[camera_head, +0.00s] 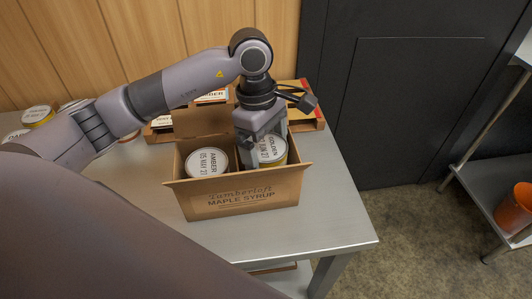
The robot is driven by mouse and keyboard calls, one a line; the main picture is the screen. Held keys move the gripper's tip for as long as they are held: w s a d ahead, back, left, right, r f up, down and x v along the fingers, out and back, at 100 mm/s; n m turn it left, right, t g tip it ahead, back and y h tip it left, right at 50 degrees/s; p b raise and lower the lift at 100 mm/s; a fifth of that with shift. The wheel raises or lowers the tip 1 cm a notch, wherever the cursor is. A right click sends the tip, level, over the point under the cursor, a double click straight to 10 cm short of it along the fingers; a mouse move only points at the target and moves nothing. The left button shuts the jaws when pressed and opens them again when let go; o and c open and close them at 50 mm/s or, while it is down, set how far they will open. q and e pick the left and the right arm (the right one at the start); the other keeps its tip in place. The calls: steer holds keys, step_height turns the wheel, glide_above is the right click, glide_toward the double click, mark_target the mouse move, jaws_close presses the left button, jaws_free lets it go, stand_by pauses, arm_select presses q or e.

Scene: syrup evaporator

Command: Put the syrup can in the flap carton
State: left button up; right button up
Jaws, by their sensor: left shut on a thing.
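A brown cardboard flap carton (240,201) marked "Lumberloft Maple Syrup" stands on the metal table with its top open. My left gripper (264,138) points down into the right side of the carton. It is shut on a syrup can (271,150) whose white lid reads "Golden". The can is inside the carton's opening, and I cannot tell whether it touches the bottom. A second can (207,163) with a lid reading "Amber" sits in the left side of the carton. The carton's front wall hides the lower parts of both cans. My right gripper is not in view.
More cans stand on a wooden tray (308,113) behind the carton, partly hidden by my arm. Another can (38,115) stands at the far left. The table (335,207) is clear right of the carton. A shelf with an orange bucket (516,208) is at the far right.

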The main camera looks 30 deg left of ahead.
arm_select(q)
step_height(320, 180, down, 2)
steer(key=shift+f, duration=0.1)
steer(key=shift+f, duration=0.15)
steer(key=o, duration=1.4)
